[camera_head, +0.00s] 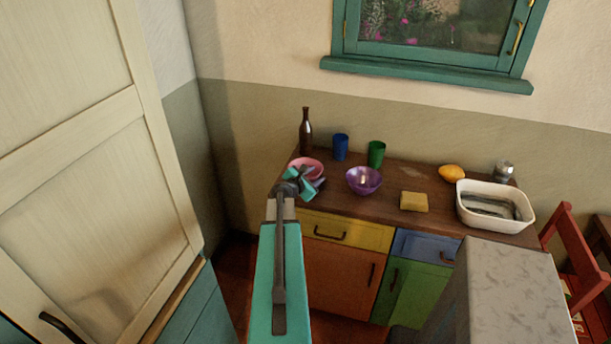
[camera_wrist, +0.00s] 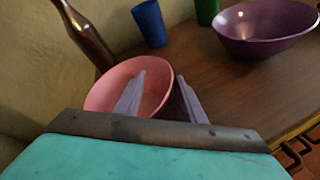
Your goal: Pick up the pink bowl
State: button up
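The pink bowl (camera_head: 308,165) stands at the left end of the wooden counter, partly hidden behind my gripper in the head view. In the wrist view the pink bowl (camera_wrist: 105,92) lies just beyond my fingers. My gripper (camera_wrist: 163,100) has two pale purple fingers set apart. The left finger overlaps the bowl's inside in the picture, and the right finger lies just right of the bowl's rim. I cannot tell whether either finger touches the bowl. In the head view my gripper (camera_head: 314,184) is over the counter's front left edge.
A dark bottle (camera_head: 306,131) stands behind the bowl. A blue cup (camera_head: 341,147), a green cup (camera_head: 376,154) and a purple bowl (camera_head: 359,187) are to the right. Farther right are a yellow sponge (camera_head: 414,202), a lemon (camera_head: 452,172) and a white tub (camera_head: 482,222).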

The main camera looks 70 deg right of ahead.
grip_shut()
jog(key=shift+r, duration=0.1)
dwell(0.3)
notch_tip(320, 180, up, 10)
jog(key=b, duration=0.1)
dwell(0.6)
dwell(0.5)
